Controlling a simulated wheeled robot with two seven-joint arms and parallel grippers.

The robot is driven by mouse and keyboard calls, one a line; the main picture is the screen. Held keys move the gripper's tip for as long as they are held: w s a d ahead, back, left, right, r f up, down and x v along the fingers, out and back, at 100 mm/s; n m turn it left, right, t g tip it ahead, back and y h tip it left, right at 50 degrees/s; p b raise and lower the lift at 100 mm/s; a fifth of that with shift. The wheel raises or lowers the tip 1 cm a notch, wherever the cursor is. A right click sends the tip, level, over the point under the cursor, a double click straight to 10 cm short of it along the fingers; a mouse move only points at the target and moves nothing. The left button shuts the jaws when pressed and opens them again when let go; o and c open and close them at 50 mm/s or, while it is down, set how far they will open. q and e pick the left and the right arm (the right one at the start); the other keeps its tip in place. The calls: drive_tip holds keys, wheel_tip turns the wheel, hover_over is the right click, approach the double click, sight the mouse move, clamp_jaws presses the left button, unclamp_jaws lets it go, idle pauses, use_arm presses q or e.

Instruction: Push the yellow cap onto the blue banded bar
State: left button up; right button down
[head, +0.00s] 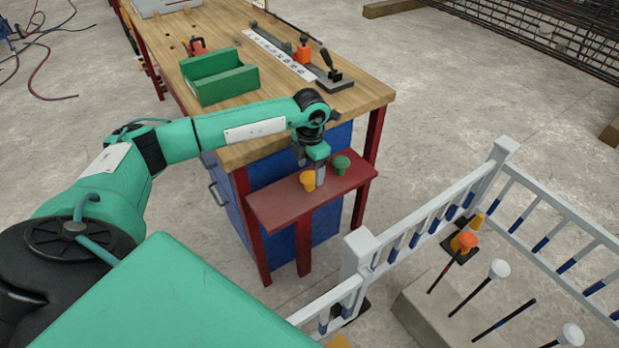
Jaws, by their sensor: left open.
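The yellow cap (308,181) stands on the dark red shelf (275,206) at the end of the workbench. My left gripper (313,168) points down right at the cap, with its jaws open; one finger shows just right of the cap. Whether the fingers touch it I cannot tell. A bare dark bar (505,316) slants out of the concrete block at lower right, between white-capped bars. It seems to carry a blue band, but it is too small to be sure. My right gripper is not in view.
A green cap (341,164) stands on the shelf close right of the gripper. A white and blue railing (410,233) stands between shelf and bars. One bar has an orange cap (464,242), others white caps (500,268). A green tray (219,77) sits on the wooden bench (375,97).

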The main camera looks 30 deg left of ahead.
use_arm(q)
wheel_tip(320, 180, down, 3)
drive_tip(key=c, duration=0.9)
drive_tip(key=shift+r, duration=0.1)
